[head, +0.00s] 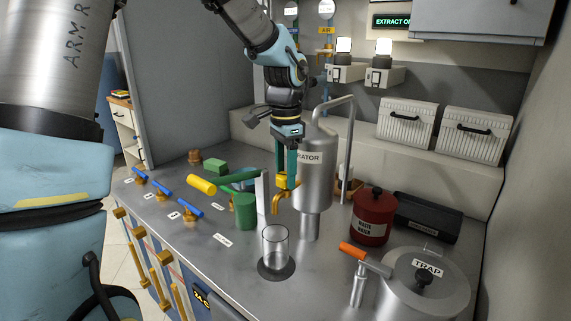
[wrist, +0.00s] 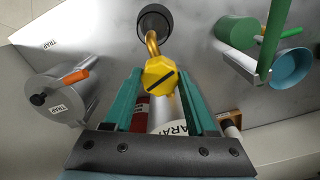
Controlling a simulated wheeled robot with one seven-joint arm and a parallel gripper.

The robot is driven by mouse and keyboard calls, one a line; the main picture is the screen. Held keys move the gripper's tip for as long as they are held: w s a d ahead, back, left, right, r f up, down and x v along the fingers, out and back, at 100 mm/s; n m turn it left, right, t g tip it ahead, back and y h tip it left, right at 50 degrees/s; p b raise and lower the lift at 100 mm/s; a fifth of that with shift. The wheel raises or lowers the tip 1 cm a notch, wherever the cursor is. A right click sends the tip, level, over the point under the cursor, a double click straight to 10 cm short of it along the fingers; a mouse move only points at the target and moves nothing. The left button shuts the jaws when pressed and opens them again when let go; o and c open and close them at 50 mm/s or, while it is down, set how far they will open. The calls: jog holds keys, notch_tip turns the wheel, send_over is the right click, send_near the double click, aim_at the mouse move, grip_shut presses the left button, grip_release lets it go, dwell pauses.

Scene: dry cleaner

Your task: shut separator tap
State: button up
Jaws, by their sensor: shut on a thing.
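The separator (head: 316,178) is a silver cylinder with part of its label showing, standing on the metal counter. A brass spout (head: 275,204) sticks out from its left side. In the wrist view, the tap's yellow knob (wrist: 158,74) has a slanted dark stripe and sits between my teal fingers. My gripper (head: 286,180) points down and is shut on this tap knob; it also shows in the wrist view (wrist: 160,88). A clear glass (head: 275,248) stands upright on a dark round pad (head: 262,272), below and in front of the spout. Whether liquid flows is not clear.
A red can (head: 372,217) and the trap pot (head: 425,285) with an orange-handled lever (head: 363,258) stand to the right. Blue-handled valves (head: 190,206) line the left counter edge.

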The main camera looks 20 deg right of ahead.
aim_at(285, 175)
jog(key=shift+m+p, duration=1.15)
jog(key=shift+m, duration=0.75)
jog(key=o, duration=1.4)
jog(key=shift+c, duration=0.2)
notch_tip(285, 175, up, 11)
jog(key=b, duration=0.2)
jog(key=shift+f, duration=0.1)
